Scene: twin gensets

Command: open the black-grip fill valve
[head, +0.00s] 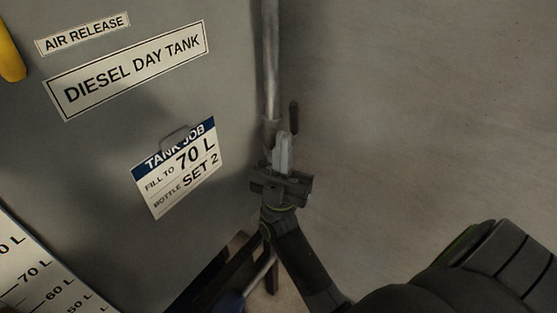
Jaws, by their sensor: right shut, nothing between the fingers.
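The black grip (294,116) of the fill valve shows as a short dark upright handle just right of the grey vertical pipe (270,60). The valve body is mostly hidden behind my gripper. My right gripper (284,143) is shut and empty, its fingers pointing up the picture. Its tips are right below the black grip in the picture; I cannot tell whether they touch it. My left gripper is not in view.
The grey diesel day tank (110,150) fills the left side, with a hanging job card (178,168) reading 70 L, SET 2. A litre scale (40,270) is at lower left, a yellow part (10,55) at upper left. Bare floor (430,110) lies to the right.

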